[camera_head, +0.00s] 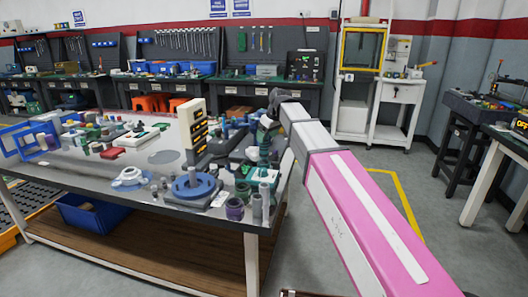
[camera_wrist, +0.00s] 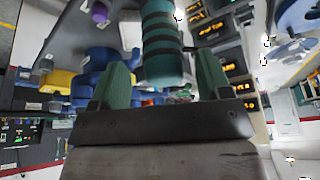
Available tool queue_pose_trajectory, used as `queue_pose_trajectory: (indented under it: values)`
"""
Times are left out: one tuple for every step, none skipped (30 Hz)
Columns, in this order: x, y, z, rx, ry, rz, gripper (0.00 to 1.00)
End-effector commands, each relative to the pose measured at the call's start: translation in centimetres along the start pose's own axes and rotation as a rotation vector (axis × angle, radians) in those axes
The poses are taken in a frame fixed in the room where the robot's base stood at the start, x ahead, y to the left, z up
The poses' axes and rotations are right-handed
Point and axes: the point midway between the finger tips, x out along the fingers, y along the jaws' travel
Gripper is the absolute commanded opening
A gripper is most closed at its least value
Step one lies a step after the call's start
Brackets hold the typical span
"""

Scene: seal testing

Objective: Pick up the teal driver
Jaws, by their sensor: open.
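A teal cylinder with dark bands, which looks like the teal driver (camera_wrist: 162,42), fills the upper middle of the wrist view. Its near end lies in the gap between the green fingers of my gripper (camera_wrist: 161,68). The fingers stand apart, with visible space on both sides of the cylinder, and do not appear to grip it. In the head view, my gripper (camera_head: 266,128) is at the right end of the crowded table, beside small green and teal parts. The driver is hard to separate from these parts there.
The table (camera_head: 160,157) is crowded with several small parts. A tall display unit (camera_head: 193,130) with orange readouts stands left of my gripper; its readouts show in the wrist view (camera_wrist: 235,68). A blue round fixture (camera_head: 194,187) and grey cylinders are near the front edge.

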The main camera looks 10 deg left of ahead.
Motion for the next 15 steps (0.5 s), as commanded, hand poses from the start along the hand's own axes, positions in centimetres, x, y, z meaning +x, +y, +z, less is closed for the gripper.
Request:
queue_pose_trajectory:
  values:
    - [0.7,-0.1,0.0,0.0,-0.001,-0.001,0.71]
    - [1.1,-0.2,0.0,0.0,-0.001,-0.001,0.71]
    - [1.7,-0.3,0.1,0.0,-0.001,-0.001,0.71]
    - [2.2,-0.3,0.1,0.0,-0.001,-0.001,0.71]
    - [2.6,-0.3,0.0,0.0,-0.002,-0.001,0.71]
    - [3.0,-0.2,0.0,0.0,-0.001,-0.001,0.71]
    - [3.3,-0.2,0.0,0.0,-0.001,0.0,0.71]
    - [3.5,-0.2,0.0,0.0,0.0,0.0,0.71]
    - [3.8,-0.2,0.0,0.0,0.0,0.0,0.71]
    - [3.9,-0.2,0.0,0.0,0.0,0.0,0.71]
    - [3.9,-0.2,0.0,0.0,0.0,0.001,0.71]
    - [3.9,-0.2,0.0,0.0,0.0,0.001,0.71]
    - [3.9,-0.2,0.0,0.0,0.0,0.001,0.71]
    - [3.9,-0.2,0.0,0.0,0.0,0.001,0.71]
    - [3.9,-0.2,0.1,0.0,0.0,0.001,0.71]
